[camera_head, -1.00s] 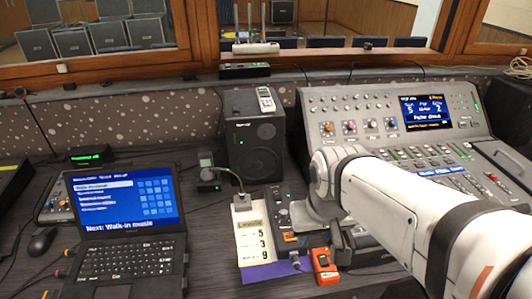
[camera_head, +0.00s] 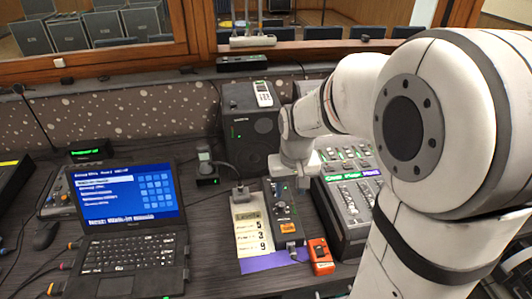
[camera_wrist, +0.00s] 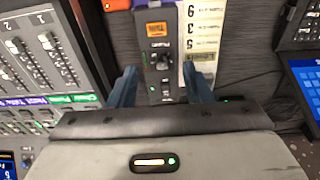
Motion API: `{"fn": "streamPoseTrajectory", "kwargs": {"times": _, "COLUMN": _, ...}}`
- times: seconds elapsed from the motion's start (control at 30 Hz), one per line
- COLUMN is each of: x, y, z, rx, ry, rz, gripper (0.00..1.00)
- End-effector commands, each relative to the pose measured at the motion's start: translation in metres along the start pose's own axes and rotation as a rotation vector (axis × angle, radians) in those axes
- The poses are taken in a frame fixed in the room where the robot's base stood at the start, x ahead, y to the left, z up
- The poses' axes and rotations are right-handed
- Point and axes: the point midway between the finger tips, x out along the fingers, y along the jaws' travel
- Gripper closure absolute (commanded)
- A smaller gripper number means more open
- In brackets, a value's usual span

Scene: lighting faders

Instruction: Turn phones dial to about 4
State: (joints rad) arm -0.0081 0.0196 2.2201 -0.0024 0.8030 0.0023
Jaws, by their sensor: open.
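A narrow dark control box (camera_head: 285,222) stands on the desk, with a small dark knob (camera_head: 281,207) on its top and an orange label near its front end. In the wrist view the knob (camera_wrist: 161,60) lies between and slightly beyond the two blue-grey fingers. Lettering and the knob's pointer are too small to read, so I cannot tell its setting or confirm it as the phones dial. My gripper (camera_wrist: 161,72) is open and empty above the box (camera_wrist: 157,83).
The fader mixer (camera_head: 345,206) is close on the right. A speaker (camera_head: 250,130) stands behind and a laptop (camera_head: 130,240) left.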

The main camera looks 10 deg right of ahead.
Motion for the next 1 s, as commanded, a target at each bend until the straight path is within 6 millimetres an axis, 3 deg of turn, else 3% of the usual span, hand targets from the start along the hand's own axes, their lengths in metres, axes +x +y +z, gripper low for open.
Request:
{"fn": "streamPoseTrajectory", "kwargs": {"times": 0.2, "x": 0.043, "y": 0.002, "z": -0.05, "rx": 0.002, "ry": -0.06, "rz": -0.001, "gripper": 0.55}}
{"fn": "streamPoseTrajectory", "kwargs": {"times": 0.4, "x": 0.077, "y": 0.003, "z": -0.075, "rx": 0.003, "ry": -0.09, "rz": -0.001, "gripper": 0.55}}
{"fn": "streamPoseTrajectory", "kwargs": {"times": 0.67, "x": 0.099, "y": 0.004, "z": -0.083, "rx": 0.004, "ry": -0.102, "rz": -0.002, "gripper": 0.55}}
{"fn": "streamPoseTrajectory", "kwargs": {"times": 1.0, "x": 0.151, "y": 0.004, "z": -0.077, "rx": 0.005, "ry": -0.103, "rz": -0.001, "gripper": 0.55}}
